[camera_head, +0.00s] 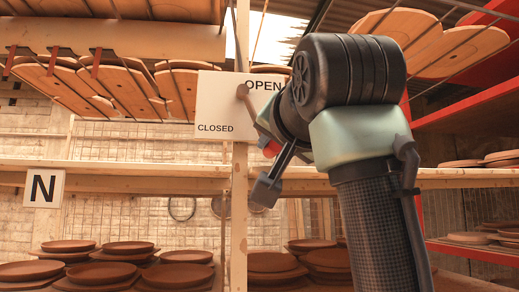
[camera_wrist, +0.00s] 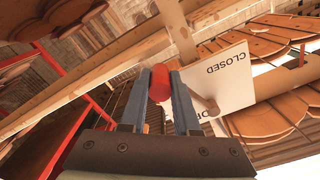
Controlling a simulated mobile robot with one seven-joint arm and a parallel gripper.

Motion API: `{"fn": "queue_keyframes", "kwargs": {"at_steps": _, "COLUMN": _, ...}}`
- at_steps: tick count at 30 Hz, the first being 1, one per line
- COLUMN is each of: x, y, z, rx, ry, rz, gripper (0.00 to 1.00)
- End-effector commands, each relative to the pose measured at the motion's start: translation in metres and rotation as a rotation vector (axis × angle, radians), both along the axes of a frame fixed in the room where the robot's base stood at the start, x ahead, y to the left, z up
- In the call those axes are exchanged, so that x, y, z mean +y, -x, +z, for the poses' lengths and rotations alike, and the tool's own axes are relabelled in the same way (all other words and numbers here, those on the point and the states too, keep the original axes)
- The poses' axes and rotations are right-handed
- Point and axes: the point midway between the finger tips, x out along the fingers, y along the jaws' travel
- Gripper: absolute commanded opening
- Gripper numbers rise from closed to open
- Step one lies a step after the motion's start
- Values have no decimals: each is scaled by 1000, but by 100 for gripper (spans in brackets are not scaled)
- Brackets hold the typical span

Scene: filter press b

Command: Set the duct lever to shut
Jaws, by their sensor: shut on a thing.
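The duct lever's white plate (camera_head: 212,104) is on a wooden post, marked OPEN at upper right and CLOSED at lower left. A grey lever arm (camera_head: 248,103) runs from its pivot near the plate's upper right down and right to a red handle (camera_head: 271,149), pointing between the two marks. In the wrist view the red handle (camera_wrist: 159,84) sits between the two blue-grey fingers of my gripper (camera_wrist: 160,76), which is shut on it. The plate (camera_wrist: 237,82) also shows there, with a round grey knob. My arm hides part of the plate's right side in the head view.
The wooden post (camera_head: 239,220) stands directly beneath the plate. Shelves behind hold several round brown plates (camera_head: 98,273), and brown boards (camera_head: 95,85) hang above. A sign marked N (camera_head: 44,188) is at left. Red shelving (camera_head: 470,85) stands to the right of my arm.

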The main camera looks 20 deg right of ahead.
Motion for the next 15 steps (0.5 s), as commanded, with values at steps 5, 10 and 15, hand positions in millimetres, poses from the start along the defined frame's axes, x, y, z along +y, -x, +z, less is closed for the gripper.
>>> {"fn": "queue_keyframes", "kwargs": {"at_steps": 5, "x": 2, "y": -1, "z": -2, "rx": 4, "ry": -9, "rz": 2, "gripper": 0}}
{"fn": "queue_keyframes", "kwargs": {"at_steps": 10, "x": 2, "y": -1, "z": -2, "rx": 4, "ry": -8, "rz": 2, "gripper": 0}}
{"fn": "queue_keyframes", "kwargs": {"at_steps": 15, "x": 2, "y": -1, "z": -2, "rx": 3, "ry": -8, "rz": 3, "gripper": 44}}
